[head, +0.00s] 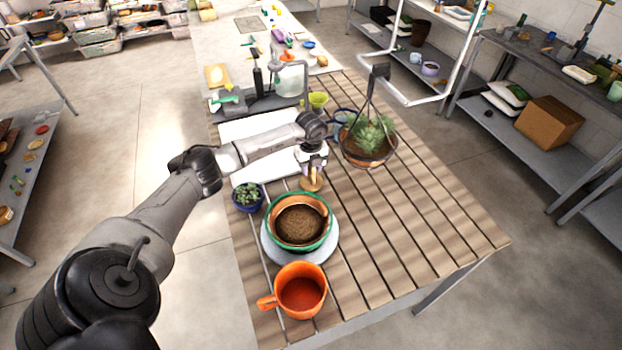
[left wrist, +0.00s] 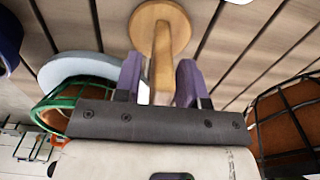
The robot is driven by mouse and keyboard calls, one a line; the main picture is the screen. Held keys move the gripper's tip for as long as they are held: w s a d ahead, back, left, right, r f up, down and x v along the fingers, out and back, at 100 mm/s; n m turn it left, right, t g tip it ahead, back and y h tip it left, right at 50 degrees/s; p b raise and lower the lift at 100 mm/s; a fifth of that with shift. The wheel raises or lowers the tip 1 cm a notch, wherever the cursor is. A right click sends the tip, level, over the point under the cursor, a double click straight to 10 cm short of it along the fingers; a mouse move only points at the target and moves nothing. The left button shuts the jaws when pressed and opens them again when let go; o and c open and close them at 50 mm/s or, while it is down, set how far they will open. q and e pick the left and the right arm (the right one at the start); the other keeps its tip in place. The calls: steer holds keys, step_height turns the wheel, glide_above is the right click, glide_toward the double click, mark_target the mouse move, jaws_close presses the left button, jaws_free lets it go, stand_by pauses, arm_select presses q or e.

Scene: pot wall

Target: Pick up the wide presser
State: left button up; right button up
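The wide presser (head: 312,180) is wooden, with a round flat disc and a straight handle. It is on the slatted table just behind the green-rimmed pot (head: 328,238). My left gripper (head: 312,160) is above it, pointing down. In the left wrist view, the purple fingers of my left gripper (left wrist: 160,85) are on either side of the presser's handle, and the disc (left wrist: 160,25) shows beyond them. A gap shows between the left finger and the handle, so the gripper looks open around it. My right gripper is not in view.
The green-rimmed pot holds soil and stands on a pale round plate (head: 267,249). An orange mug (head: 301,295) stands in front, and a small blue potted plant (head: 248,197) to the left. A wire hanging basket with a plant (head: 369,140) is to the right. The table's right side is clear.

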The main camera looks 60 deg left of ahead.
arm_select(q)
jaws_close()
stand_by(0.4)
